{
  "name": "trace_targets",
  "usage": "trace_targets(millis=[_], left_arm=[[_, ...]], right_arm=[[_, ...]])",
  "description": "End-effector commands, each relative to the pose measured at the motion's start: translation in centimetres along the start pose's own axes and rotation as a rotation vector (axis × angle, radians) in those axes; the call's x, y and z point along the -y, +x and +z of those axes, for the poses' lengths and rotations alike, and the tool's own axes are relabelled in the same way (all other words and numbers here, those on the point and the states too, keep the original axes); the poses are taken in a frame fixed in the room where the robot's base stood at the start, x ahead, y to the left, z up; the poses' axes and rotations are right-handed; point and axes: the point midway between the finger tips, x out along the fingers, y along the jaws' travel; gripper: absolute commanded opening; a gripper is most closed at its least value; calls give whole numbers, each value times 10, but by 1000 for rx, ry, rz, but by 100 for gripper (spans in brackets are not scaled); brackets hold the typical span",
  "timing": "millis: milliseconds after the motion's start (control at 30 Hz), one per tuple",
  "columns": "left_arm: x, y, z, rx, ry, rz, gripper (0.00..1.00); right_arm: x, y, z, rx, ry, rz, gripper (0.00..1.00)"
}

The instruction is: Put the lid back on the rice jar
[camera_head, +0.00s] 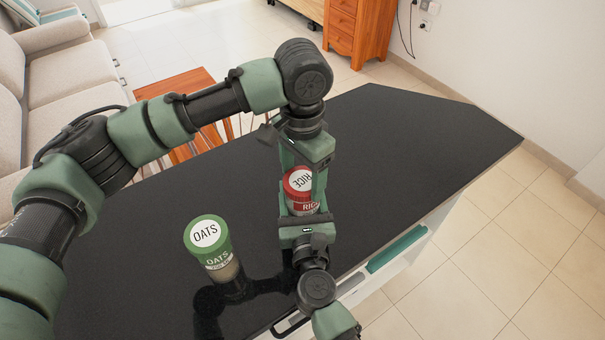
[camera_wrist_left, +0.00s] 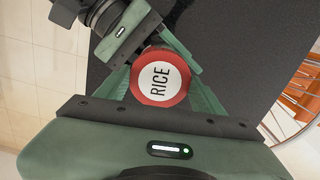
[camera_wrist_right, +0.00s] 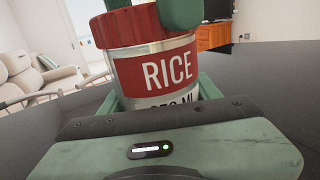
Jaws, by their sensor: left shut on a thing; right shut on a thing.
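The rice jar (camera_head: 302,207) stands upright on the black counter, with a red "RICE" label that also shows in the right wrist view (camera_wrist_right: 168,75). Its red lid (camera_head: 299,181) with a white "RICE" disc sits on top of the jar, and it fills the middle of the left wrist view (camera_wrist_left: 160,77). In the right wrist view the lid (camera_wrist_right: 125,26) looks level on the jar. My left gripper (camera_head: 304,170) is shut on the lid from above and behind. My right gripper (camera_head: 306,215) is shut on the jar body from the front. The fingers hide part of the jar and lid.
A green-lidded oats jar (camera_head: 209,245) stands on the black counter (camera_head: 420,150) to the left of the rice jar. The counter's right side is clear.

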Motion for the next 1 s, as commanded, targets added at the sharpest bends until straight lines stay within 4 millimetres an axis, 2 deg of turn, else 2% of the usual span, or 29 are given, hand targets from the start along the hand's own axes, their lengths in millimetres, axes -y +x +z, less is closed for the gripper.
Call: trace_targets(millis=[300,500,667,700,733,767,1000], left_arm=[[0,0,-1,-3,715,0,24],[1,0,-1,-3,1096,-1,24],[1,-1,-1,-3,1108,-2,24],[1,-1,-1,-3,1107,-2,76],[1,-1,-1,-3,1107,-2,85],[1,0,-1,-3,1107,-2,90],[1,0,-1,-2,1106,-1,90]], right_arm=[[0,0,-1,-1,0,0,0],[0,0,-1,-2,0,0,0],[0,0,-1,-2,0,0,0],[0,0,-1,-2,0,0,0],[0,0,-1,-2,0,0,0],[0,0,-1,-2,0,0,0],[0,0,-1,-2,0,0,0]])
